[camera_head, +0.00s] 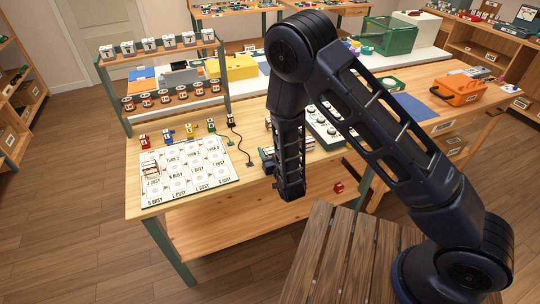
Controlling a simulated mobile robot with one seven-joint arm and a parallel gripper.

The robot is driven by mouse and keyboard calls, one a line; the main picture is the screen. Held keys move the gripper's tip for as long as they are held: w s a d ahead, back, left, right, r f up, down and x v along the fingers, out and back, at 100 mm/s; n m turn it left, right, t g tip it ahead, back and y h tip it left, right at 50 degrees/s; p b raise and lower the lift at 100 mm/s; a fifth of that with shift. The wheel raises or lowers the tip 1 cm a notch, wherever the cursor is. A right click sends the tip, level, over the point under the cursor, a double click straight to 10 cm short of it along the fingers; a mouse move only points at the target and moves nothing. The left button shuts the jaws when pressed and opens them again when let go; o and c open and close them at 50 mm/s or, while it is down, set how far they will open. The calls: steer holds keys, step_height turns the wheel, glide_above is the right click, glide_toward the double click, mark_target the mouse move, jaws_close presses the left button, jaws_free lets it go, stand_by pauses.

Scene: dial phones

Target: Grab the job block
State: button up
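No block can be made out as the job block by its marking; the lettering on the small pieces is too small to read. A white board (190,180) with printed cells, several reading "BUSY", lies on the near left of the wooden table. A small brown and white piece (151,168) stands on its left part. A small red block (338,187) lies lower down, right of my arm's end. My arm hangs down in front of the table, right of the board, with my gripper (290,190) around its lower end. Its fingers cannot be made out.
Small red (144,141), blue (168,135), yellow (189,129) and green (211,126) pieces stand behind the board. A two-level rack (222,75) holds several white and orange-brown items. An orange toolbox (460,90) is at right. My arm hides part of the table's middle.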

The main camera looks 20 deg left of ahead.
steer(key=c, duration=0.6)
